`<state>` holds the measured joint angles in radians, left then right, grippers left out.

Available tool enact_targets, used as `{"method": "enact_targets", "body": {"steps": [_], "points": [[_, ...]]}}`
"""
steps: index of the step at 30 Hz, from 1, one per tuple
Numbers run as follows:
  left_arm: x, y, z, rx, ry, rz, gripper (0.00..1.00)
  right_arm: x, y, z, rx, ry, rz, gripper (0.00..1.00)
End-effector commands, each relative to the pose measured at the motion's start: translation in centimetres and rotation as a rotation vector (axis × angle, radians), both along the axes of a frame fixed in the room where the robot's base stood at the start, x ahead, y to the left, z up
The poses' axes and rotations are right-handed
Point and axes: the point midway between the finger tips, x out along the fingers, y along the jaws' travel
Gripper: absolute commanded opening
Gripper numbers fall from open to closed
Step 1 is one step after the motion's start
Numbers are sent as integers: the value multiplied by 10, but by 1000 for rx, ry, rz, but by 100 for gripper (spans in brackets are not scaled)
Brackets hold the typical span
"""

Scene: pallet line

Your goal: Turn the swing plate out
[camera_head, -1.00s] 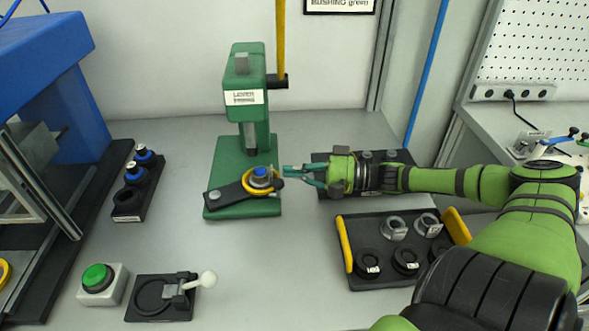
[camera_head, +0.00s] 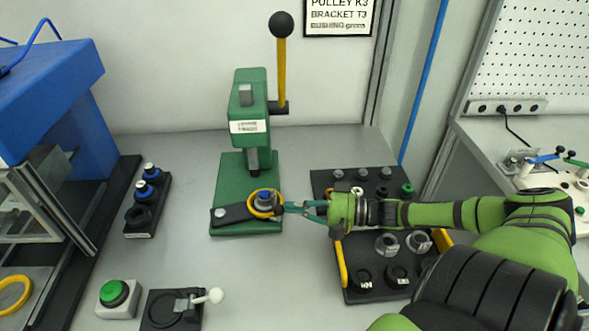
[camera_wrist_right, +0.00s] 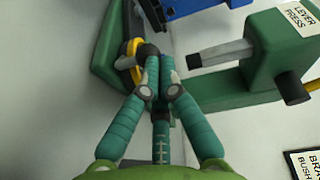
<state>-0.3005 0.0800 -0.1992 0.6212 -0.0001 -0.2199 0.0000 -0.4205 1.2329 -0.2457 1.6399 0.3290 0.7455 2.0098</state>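The swing plate (camera_head: 237,213) is a black arm lying across the green base of the lever press (camera_head: 250,112). A silver pivot shows at its left end. A yellow ring (camera_head: 254,208) with a blue-topped part (camera_head: 265,196) sits at its right end, near the press ram. My right gripper (camera_head: 284,208) is at the plate's right end. In the right wrist view its fingers (camera_wrist_right: 153,66) come together on the plate's dark knob (camera_wrist_right: 147,50), with the yellow ring just beyond. The fingers partly hide the knob. My left gripper is not in view.
A black tray (camera_head: 343,275) with yellow handles and another parts rack (camera_head: 323,181) lie right of the press. A black rack (camera_head: 157,209) with blue-topped parts stands left. A green button (camera_head: 114,293) and a black fixture (camera_head: 160,309) are in front. The table between is clear.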

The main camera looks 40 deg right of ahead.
Motion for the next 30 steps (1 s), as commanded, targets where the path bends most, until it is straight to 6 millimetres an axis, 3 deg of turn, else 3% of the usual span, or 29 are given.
{"method": "enact_targets", "body": {"steps": [8, 30], "points": [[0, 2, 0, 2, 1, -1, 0, -6, -5, -1, -2, 2, 0, 0], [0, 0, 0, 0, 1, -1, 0, -69, -56, 2, -1, 6, 0, 0]]}}
